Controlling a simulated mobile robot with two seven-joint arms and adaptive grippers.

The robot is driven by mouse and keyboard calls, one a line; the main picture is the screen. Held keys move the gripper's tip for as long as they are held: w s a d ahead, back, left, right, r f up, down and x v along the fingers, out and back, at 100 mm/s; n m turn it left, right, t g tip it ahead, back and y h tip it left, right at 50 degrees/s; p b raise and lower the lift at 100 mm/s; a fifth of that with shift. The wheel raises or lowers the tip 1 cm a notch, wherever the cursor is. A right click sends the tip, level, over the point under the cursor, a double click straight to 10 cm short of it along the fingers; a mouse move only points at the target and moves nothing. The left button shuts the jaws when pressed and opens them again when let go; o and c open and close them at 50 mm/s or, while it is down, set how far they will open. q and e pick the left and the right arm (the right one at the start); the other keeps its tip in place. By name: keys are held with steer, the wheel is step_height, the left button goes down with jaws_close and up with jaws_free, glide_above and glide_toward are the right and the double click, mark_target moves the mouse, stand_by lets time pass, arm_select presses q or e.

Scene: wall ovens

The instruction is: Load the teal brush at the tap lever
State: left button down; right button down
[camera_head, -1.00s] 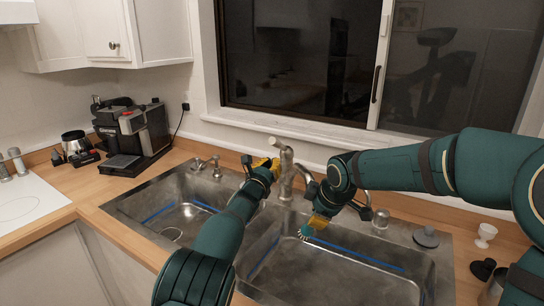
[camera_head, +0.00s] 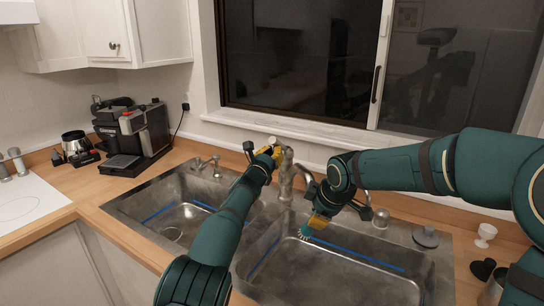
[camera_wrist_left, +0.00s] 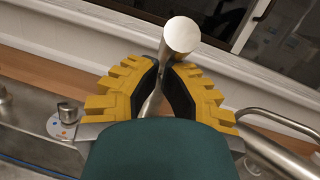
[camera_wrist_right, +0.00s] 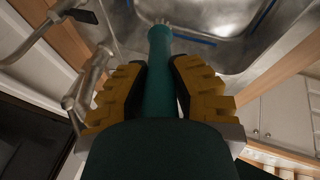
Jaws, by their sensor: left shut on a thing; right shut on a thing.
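The teal brush (camera_wrist_right: 159,72) is in my right gripper (camera_wrist_right: 158,75), which is shut on its handle. In the head view the brush's pale bristle end (camera_head: 304,232) points down over the right basin, and my right gripper (camera_head: 318,220) is above that basin. The tap lever (camera_wrist_left: 180,38) is a metal rod with a round end. My left gripper (camera_wrist_left: 165,75) is shut on it, with yellow fingers on both sides of the rod. In the head view my left gripper (camera_head: 271,154) is at the top of the tap (camera_head: 287,175).
The steel double sink has a left basin (camera_head: 165,215) and a right basin (camera_head: 330,275), with blue strips inside. A coffee machine (camera_head: 140,135) stands at the left. A white cup (camera_head: 485,235) and a grey stopper (camera_head: 426,237) are at the right. The window sill (camera_head: 290,128) runs behind.

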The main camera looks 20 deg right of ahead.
arm_select(q)
steer(key=shift+w+d+r, duration=0.15)
steer(key=shift+r, duration=0.3)
steer(key=shift+f, duration=0.1)
steer(key=f+v, duration=0.1)
steer(key=v, duration=1.2)
steer(key=shift+d, duration=0.2)
steer(key=shift+f, duration=0.1)
arm_select(e)
steer(key=shift+s, duration=0.1)
stand_by(0.8)
arm_select(q)
steer(key=shift+f+b, duration=0.55)
steer(key=shift+b, duration=0.05)
arm_select(e)
steer(key=s, duration=0.7)
steer(key=shift+s, duration=0.4)
steer(key=shift+d, duration=0.1)
